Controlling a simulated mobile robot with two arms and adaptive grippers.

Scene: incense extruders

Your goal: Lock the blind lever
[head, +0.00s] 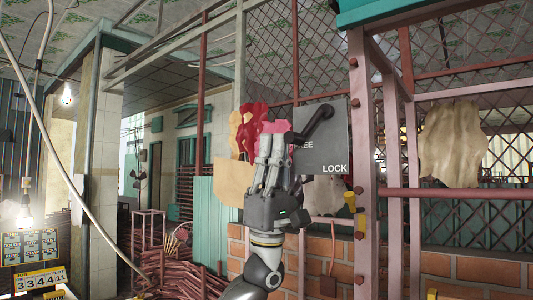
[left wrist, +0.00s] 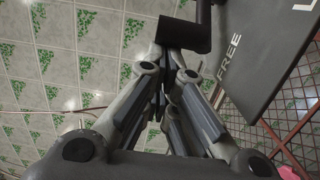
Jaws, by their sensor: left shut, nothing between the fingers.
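The blind lever (head: 317,121) is a black, bent bar in front of a dark grey plate (head: 335,135) marked FREE and LOCK. The lever slants near the FREE label, well above LOCK, and my gripper covers part of that label. In the left wrist view the lever (left wrist: 183,35) crosses just beyond my fingertips, and the plate (left wrist: 262,45) shows FREE at the upper right. My left gripper (head: 274,140) is shut and empty, pointing up just left of the lever. It also shows in the left wrist view (left wrist: 168,78); I cannot tell whether it touches the lever. My right gripper is not in view.
A pink metal frame (head: 362,160) stands right of the plate, with lattice mesh behind. Red and tan hanging pieces (head: 243,135) are behind my gripper. A brick wall (head: 460,278) lies below. A pale cable (head: 62,165) hangs at the left.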

